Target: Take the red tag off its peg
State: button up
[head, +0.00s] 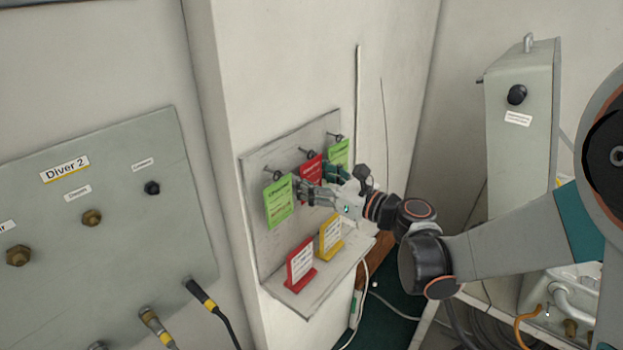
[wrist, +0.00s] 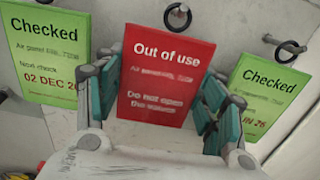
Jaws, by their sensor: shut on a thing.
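The red tag (wrist: 167,75), marked "Out of use", faces the wrist camera upright. My gripper (wrist: 160,97) is shut on it, with teal finger pads at its left and right side edges. A dark ring-like peg end (wrist: 178,16) shows just above its top edge; whether the tag's hole is still around the peg cannot be told. In the head view, the red tag (head: 310,170) is at the middle peg (head: 310,154) of the grey board, partly hidden by my gripper (head: 306,190).
Green "Checked" tags hang at the left (head: 279,203) and right (head: 339,153), close beside my fingers. Below, a red card stand (head: 300,262) and a yellow one (head: 330,237) stand on the board's ledge (head: 325,280). A grey Diver 2 panel (head: 120,215) is at left.

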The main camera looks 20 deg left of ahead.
jog(key=shift+r, duration=0.4)
jog(key=p+v, duration=0.1)
jog(key=v, duration=1.7)
